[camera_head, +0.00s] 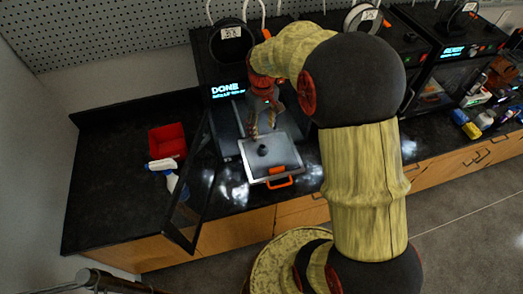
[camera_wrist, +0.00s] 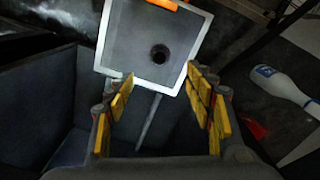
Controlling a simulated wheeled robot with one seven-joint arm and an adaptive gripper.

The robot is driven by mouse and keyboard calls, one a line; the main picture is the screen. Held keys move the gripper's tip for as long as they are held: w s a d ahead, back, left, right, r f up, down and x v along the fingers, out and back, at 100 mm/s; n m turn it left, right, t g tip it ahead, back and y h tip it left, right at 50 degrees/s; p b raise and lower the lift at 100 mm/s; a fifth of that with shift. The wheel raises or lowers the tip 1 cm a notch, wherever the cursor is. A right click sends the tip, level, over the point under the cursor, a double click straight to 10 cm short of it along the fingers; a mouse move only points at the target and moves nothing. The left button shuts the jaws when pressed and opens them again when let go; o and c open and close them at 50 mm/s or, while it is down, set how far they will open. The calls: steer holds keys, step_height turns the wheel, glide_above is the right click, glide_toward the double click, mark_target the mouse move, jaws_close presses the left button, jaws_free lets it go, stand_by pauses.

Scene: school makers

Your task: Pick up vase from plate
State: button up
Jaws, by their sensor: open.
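The small dark vase (camera_head: 263,150) stands on the light grey plate (camera_head: 288,158), which has an orange handle at its front edge. The plate sticks out of the open printer over the counter. In the wrist view the vase (camera_wrist: 160,54) shows as a dark round shape on the plate (camera_wrist: 128,40), beyond my fingertips. My gripper (camera_head: 263,132) is open and empty, with yellow-padded fingers pointing down toward the vase. In the wrist view the gap of my gripper (camera_wrist: 161,82) lies just short of the vase. Nothing of the vase is between the pads.
The printer (camera_head: 228,72) shows "DONE", and its dark door (camera_head: 192,195) hangs open to the left of the plate. More printers (camera_head: 459,48) stand at right.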

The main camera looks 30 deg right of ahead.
mark_target(262, 147)
step_height(262, 147, down, 12)
steer(key=shift+f+b, duration=0.15)
steer(key=shift+b, duration=0.7)
steer(key=c, duration=0.3)
steer(key=c, duration=0.6)
